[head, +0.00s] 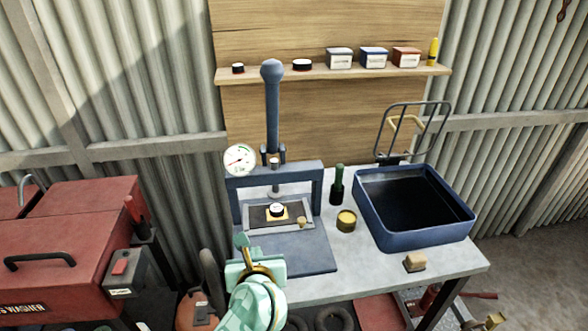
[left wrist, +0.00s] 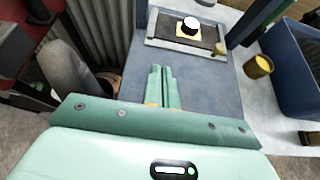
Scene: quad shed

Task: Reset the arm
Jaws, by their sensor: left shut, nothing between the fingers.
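My left gripper (head: 243,243) is in front of the blue press (head: 319,252) at the table's front edge. Its fingers also show in the left wrist view (left wrist: 162,75), shut together with nothing between them. They point toward the press and are apart from the small plate (head: 252,227) on its bed. A round black-and-white piece on a yellow block (head: 277,211) sits on that plate; it also shows in the left wrist view (left wrist: 190,27). The press lever (head: 272,110) stands upright. My right gripper is not in view.
A blue tub (head: 415,238) stands on the right of the table (head: 365,278). A yellow tin (head: 346,220), a green-handled bottle (head: 337,185) and a tan block (head: 415,262) are nearby. A red parts washer (head: 60,240) is on the left. A shelf (head: 320,75) holds small boxes.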

